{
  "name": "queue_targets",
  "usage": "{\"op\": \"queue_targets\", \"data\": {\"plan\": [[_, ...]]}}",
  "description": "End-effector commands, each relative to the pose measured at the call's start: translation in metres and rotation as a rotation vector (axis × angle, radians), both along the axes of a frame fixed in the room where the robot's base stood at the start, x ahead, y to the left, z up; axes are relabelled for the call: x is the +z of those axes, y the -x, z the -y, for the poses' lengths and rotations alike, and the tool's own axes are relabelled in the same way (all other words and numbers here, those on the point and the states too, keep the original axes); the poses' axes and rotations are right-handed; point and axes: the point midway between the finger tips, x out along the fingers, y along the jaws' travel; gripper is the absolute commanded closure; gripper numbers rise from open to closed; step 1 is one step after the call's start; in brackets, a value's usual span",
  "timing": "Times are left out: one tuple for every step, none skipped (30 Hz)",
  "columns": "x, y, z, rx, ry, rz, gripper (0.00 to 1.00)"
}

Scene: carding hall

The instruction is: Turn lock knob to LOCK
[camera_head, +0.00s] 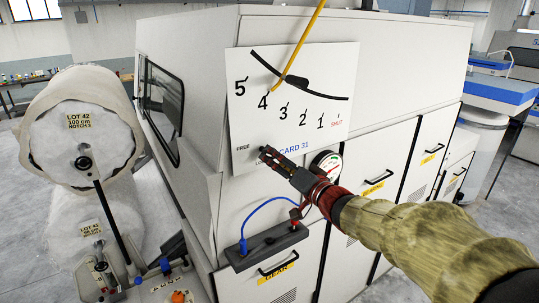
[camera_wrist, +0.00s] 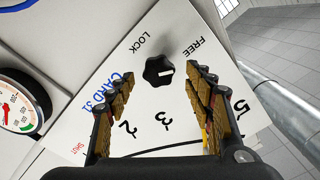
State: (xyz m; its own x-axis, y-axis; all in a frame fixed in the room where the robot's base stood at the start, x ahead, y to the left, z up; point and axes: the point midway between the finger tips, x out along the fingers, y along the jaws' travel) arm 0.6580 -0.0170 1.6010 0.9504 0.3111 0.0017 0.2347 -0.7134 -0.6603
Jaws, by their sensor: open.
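The lock knob (camera_wrist: 160,71) is a black lobed knob on the white scale plate (camera_head: 320,70). In the wrist view its white mark lies on the right side, toward the FREE print (camera_wrist: 193,48); the LOCK print (camera_wrist: 142,42) is at its upper left. My gripper (camera_head: 266,152) is open in front of the plate's lower left. In the wrist view its fingers (camera_wrist: 160,77) stand either side of the knob, apart from it; whether the tips reach its depth is unclear. In the head view the gripper hides the knob and part of the LOCK print.
A yellow lever (camera_head: 299,45) crosses the plate near 4. A black box (camera_head: 266,246) with a blue cable is below. A lap roll (camera_head: 80,135) stands left.

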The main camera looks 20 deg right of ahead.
Motion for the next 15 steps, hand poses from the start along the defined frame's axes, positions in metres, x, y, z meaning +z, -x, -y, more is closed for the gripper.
{"op": "queue_targets", "data": {"plan": [[0.000, -0.008, -0.003, 0.001, 0.000, -0.003, 0.48], [0.000, -0.013, -0.004, 0.001, 0.001, -0.002, 0.48], [-0.001, -0.018, -0.006, 0.001, 0.000, -0.003, 0.48], [-0.001, -0.022, -0.008, 0.001, 0.001, -0.003, 0.48], [0.000, -0.025, -0.009, 0.001, 0.001, -0.002, 0.48], [0.000, -0.030, -0.009, 0.000, 0.000, -0.001, 0.48], [0.000, -0.032, -0.010, -0.001, 0.001, -0.002, 0.48], [0.000, -0.035, -0.011, -0.001, 0.002, -0.002, 0.48], [0.000, -0.037, -0.012, 0.000, 0.002, -0.001, 0.48], [0.000, -0.039, -0.013, -0.001, 0.002, 0.000, 0.48], [0.000, -0.040, -0.013, -0.001, 0.002, 0.000, 0.48], [0.000, -0.041, -0.013, -0.001, 0.002, 0.000, 0.48], [0.000, -0.041, -0.013, -0.002, 0.002, -0.001, 0.48], [0.000, -0.042, -0.013, -0.002, 0.002, -0.001, 0.48], [0.000, -0.042, -0.013, -0.002, 0.002, -0.001, 0.48]]}}
